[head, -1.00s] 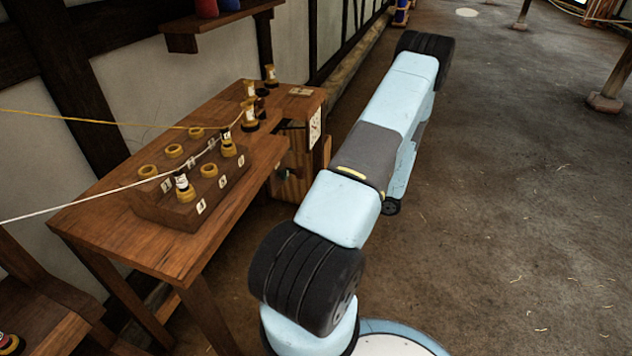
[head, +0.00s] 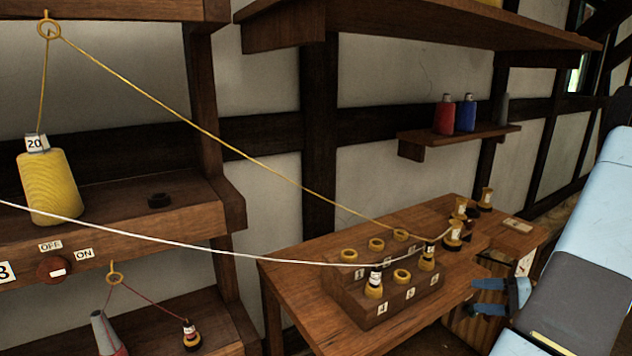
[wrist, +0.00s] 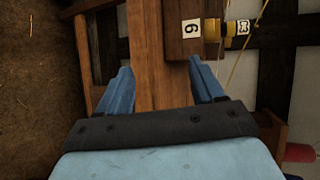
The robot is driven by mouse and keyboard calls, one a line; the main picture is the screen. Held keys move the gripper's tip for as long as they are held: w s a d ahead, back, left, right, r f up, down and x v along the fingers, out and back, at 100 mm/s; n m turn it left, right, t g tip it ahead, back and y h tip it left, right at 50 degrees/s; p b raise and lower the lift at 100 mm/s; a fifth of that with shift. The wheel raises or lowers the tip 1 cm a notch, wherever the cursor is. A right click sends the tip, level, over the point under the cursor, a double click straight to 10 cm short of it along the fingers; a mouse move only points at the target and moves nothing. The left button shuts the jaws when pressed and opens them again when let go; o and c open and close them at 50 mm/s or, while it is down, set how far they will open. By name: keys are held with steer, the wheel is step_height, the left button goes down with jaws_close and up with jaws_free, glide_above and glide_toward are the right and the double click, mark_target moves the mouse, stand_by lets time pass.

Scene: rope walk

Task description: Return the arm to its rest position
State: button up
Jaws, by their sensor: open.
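My arm shows pale blue and grey at the right edge of the head view. My gripper (head: 500,296) has two blue fingers pointing left, close to the right front part of the wooden bench (head: 300,275). In the wrist view my gripper (wrist: 163,84) is open, with nothing between its fingers. Beyond them lie a strip of brown wood and the end of the numbered block marked 6 (wrist: 190,28). I cannot tell from these views how far the fingers are from the bench.
A stepped block (head: 385,305) with rings and bobbins stands on the bench. A white thread (head: 200,246) and a yellow thread (head: 180,115) stretch to it from the left. Left shelves hold a yellow cone (head: 52,190); a small wall shelf (head: 455,136) holds spools.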

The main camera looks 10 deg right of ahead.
steer(key=s+a+r+n+g+h, duration=0.1)
steer(key=a+r+n+g+h, duration=0.55)
steer(key=a+r, duration=1.1)
steer(key=s+a+r+n+t+h, duration=0.1)
steer(key=s+a+r+t+h, duration=0.2)
steer(key=s+a+r, duration=0.8)
steer(key=shift+s+a+r+h, duration=0.4)
steer(key=shift+a+h, duration=0.2)
steer(key=shift+h, duration=0.55)
steer(key=shift+n, duration=0.25)
